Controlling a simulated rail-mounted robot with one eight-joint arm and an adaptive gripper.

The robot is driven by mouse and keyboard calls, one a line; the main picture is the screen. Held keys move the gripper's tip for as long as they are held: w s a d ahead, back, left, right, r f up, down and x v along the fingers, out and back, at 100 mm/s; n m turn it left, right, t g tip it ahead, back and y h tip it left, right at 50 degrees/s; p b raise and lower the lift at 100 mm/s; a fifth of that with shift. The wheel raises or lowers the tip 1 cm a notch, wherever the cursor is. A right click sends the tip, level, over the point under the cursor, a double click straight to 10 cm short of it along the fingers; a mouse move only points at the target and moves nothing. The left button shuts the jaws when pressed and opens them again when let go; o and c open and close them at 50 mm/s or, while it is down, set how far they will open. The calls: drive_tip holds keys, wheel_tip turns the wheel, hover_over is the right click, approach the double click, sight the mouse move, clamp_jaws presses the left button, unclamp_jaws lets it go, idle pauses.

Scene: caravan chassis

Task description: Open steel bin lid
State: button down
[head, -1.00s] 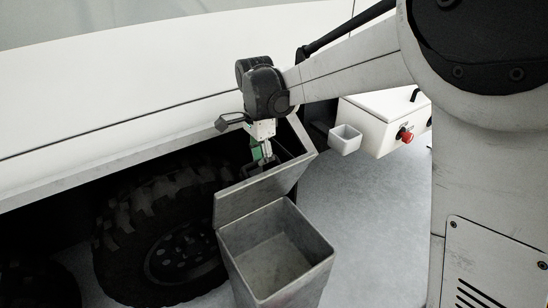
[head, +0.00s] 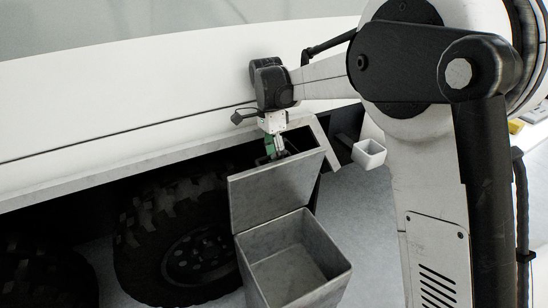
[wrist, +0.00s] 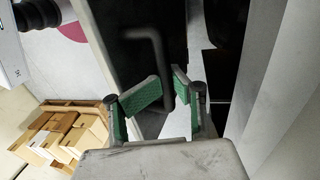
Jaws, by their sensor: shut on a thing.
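The steel bin (head: 262,268) stands at lower centre in the head view, its square mouth uncovered and its inside looking empty. Its grey lid (head: 272,192) stands raised at the bin's back edge, inner face towards me. My gripper (head: 275,150) is behind the lid's top edge, pointing down; its fingertips are partly hidden there. In the wrist view my gripper (wrist: 167,88) has its green-padded fingers closed around a dark bar handle (wrist: 158,45). The handle's join with the lid is unclear.
A white caravan body (head: 130,110) with a grey lower edge lies close behind the gripper. A black tyre (head: 185,235) is left of the bin. A small white open box (head: 369,154) is at right. Cardboard boxes (wrist: 65,135) show in the wrist view.

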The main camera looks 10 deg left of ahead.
drive_tip(key=shift+r, duration=0.1)
drive_tip(key=c, duration=1.9)
unclamp_jaws()
drive_tip(key=shift+w+a+r, duration=0.15)
drive_tip(key=shift+w+r, duration=0.05)
drive_tip(key=shift+r, duration=1.05)
drive_tip(key=shift+w+a+r, duration=0.1)
drive_tip(key=shift+w+r, duration=0.05)
drive_tip(key=shift+r, duration=1.1)
drive_tip(key=shift+w+a+r, duration=0.15)
drive_tip(key=shift+w+r, duration=0.05)
drive_tip(key=shift+r, duration=1.05)
drive_tip(key=shift+d, duration=0.1)
